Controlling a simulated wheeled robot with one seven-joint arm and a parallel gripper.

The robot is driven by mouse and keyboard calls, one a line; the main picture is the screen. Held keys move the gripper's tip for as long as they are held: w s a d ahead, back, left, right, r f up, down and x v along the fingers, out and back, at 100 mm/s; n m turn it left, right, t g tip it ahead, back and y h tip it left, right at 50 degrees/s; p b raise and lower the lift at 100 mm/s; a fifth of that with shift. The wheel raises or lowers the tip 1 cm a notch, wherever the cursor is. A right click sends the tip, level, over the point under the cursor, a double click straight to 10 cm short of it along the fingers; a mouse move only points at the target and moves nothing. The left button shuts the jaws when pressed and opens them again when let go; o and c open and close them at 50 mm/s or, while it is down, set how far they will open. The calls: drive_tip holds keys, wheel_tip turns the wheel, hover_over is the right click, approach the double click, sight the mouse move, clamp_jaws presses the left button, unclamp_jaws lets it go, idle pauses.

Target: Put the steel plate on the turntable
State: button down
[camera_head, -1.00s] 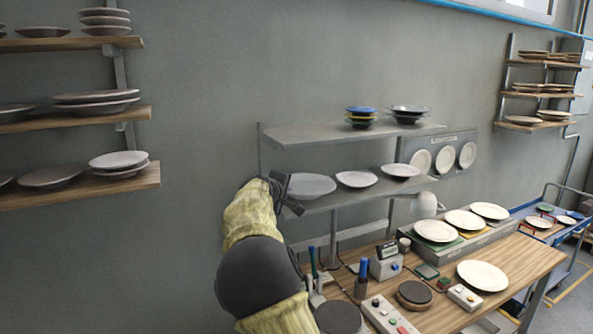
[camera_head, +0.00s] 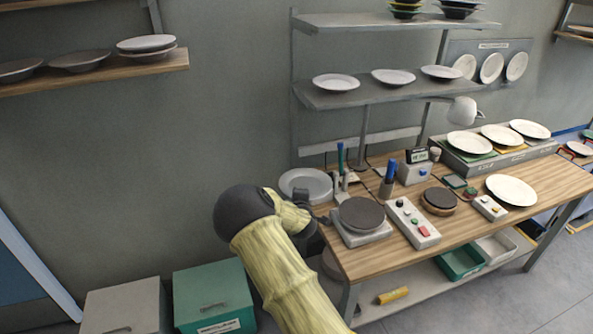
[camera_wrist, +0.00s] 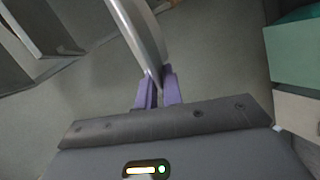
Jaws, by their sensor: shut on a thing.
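My gripper (camera_head: 303,196) is shut on the steel plate (camera_head: 305,181), a pale grey round plate. It is held off the left end of the workbench. In the wrist view the plate (camera_wrist: 143,35) stands nearly edge-on between the purple fingertips (camera_wrist: 159,82). Two dark round discs are on the bench: one on a square pale base (camera_head: 361,214) at the left end, close right of my gripper, and a smaller one on a round wooden-coloured base (camera_head: 440,199) farther right. I cannot tell for certain which is the turntable. Both look empty.
A button box (camera_head: 412,222) stands between the discs. A pen holder (camera_head: 387,184), a cup of tools (camera_head: 341,185) and a lamp (camera_head: 462,111) are behind. White plates (camera_head: 336,82) sit on the shelf above. Bins (camera_head: 213,296) stand on the floor at lower left.

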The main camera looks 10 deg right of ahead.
drive_tip(key=s+d+f+b, duration=0.2)
drive_tip(key=s+f+b, duration=0.1)
drive_tip(key=s+f, duration=0.5)
drive_tip(key=s+d+f+y+b, duration=0.1)
drive_tip(key=s+d+f+b, duration=0.1)
drive_tip(key=s+f, duration=0.7)
drive_tip(key=s+b, duration=0.1)
drive_tip(key=s, duration=0.2)
drive_tip(key=shift+s+f+n, duration=0.2)
drive_tip(key=shift+f+n, duration=0.05)
drive_tip(key=shift+n, duration=0.15)
